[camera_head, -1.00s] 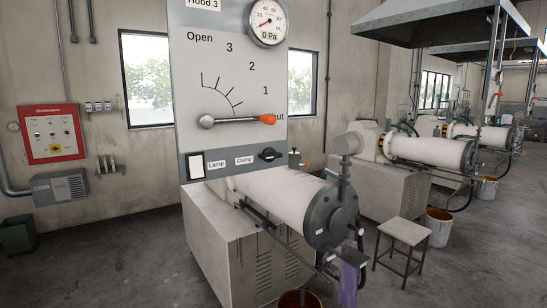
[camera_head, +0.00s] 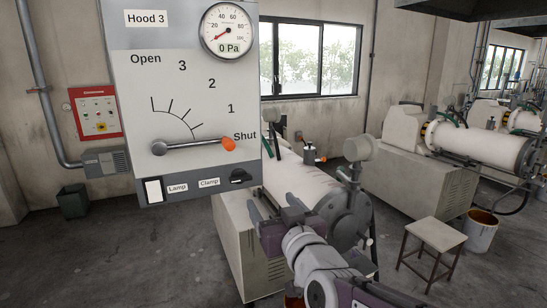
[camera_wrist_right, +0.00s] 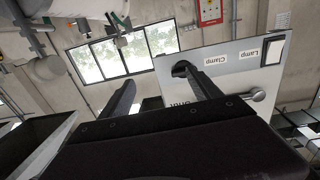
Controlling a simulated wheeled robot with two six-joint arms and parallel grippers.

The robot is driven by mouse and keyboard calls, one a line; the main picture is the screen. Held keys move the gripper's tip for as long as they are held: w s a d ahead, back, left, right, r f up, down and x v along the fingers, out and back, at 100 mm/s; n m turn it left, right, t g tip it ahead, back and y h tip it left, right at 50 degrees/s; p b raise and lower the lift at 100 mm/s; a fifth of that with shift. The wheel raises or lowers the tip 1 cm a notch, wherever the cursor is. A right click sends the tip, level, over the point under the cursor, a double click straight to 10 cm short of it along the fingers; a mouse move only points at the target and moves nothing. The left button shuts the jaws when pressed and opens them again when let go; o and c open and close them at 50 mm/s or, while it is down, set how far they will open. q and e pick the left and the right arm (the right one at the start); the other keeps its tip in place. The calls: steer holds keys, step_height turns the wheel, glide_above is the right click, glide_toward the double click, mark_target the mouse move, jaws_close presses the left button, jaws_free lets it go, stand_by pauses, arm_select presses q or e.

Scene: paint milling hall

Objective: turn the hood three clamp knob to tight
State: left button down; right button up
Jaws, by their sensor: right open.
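The Hood 3 panel (camera_head: 185,100) stands upright at centre left in the head view. Its black clamp knob (camera_head: 240,177) sits on the grey lower strip, right of the "Clamp" label (camera_head: 209,182). The knob's bar looks roughly level; no tight mark can be read. My right gripper (camera_head: 272,203) is open and empty, below and right of the knob, apart from it. In the right wrist view, the picture is turned over; the knob (camera_wrist_right: 180,68) shows just beyond the right-hand fingertip of my gripper (camera_wrist_right: 160,77). My left gripper is not in view.
A lever with an orange end (camera_head: 228,144) points to "Shut" above the strip. A white lamp switch (camera_head: 153,190) is at the strip's left. A gauge (camera_head: 229,31) reads 0 Pa. A white mill drum (camera_head: 300,187) lies behind my right gripper. A stool (camera_head: 435,235) stands right.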

step_height(320, 180, up, 3)
steer(key=n+y, duration=0.1)
glide_toward(242, 180)
steer(key=a, duration=0.1)
steer(key=p+x, duration=0.1)
steer(key=x, duration=0.2)
steer(key=p+x, duration=0.2)
steer(key=d+p+x, duration=0.1)
steer(key=p+x, duration=0.1)
steer(key=x, duration=0.1)
steer(key=shift+w, duration=0.5)
steer(key=shift+w+a, duration=0.1)
steer(key=shift+a, duration=0.4)
steer(key=shift+d, duration=0.2)
steer(key=shift+c, duration=0.3)
steer(key=shift+d, duration=0.15)
steer(key=c, duration=1.3)
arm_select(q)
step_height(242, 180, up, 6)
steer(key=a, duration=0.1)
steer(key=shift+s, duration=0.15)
